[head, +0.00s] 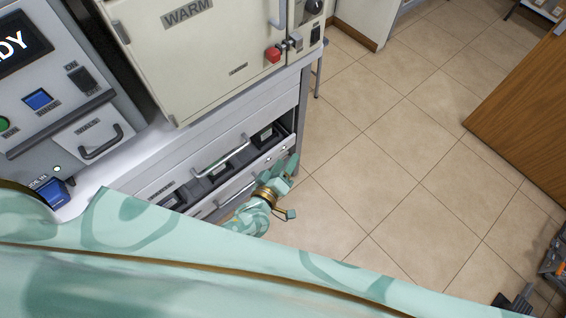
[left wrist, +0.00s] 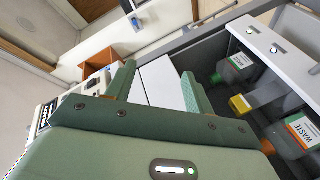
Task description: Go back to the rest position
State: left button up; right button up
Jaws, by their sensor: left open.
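My left gripper (head: 283,188) is beside the right end of the drawer unit, in front of its handles. In the left wrist view the two green fingers (left wrist: 158,85) stand apart with nothing between them. The drawer unit (head: 300,100) has metal handles and dark openings. In the left wrist view, bottles labelled WASTE (left wrist: 303,130) lie in a dark compartment right of the fingers. I cannot see my right gripper.
A cream cabinet labelled WARM (head: 190,60) and a grey machine with a display (head: 50,95) stand on the white worktop (head: 118,165). A wooden piece of furniture (head: 525,110) is at the right. The tiled floor (head: 390,150) between is clear.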

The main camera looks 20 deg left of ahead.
dwell(0.4)
pick_arm(q)
jog(key=s+a+f+m+g, duration=0.2)
jog(key=s+f+m+g, duration=0.3)
jog(key=s+f, duration=0.4)
jog(key=s+a+f+m+g, duration=0.3)
jog(key=s+f+m+g, duration=0.15)
jog(key=s+f, duration=0.4)
jog(key=s+a+f+m+g+y, duration=0.1)
jog(key=s+a+g, duration=0.1)
jog(key=s, duration=0.6)
jog(key=s+a+f+m+g, duration=0.1)
jog(key=s+a, duration=0.3)
jog(key=s, duration=0.4)
jog(key=s+a+f+m+g+y, duration=0.1)
jog(key=s+a+f+g, duration=0.1)
jog(key=s, duration=0.6)
jog(key=shift+a+f+g+y, duration=0.35)
jog(key=shift+a+f, duration=0.15)
jog(key=shift+f, duration=0.15)
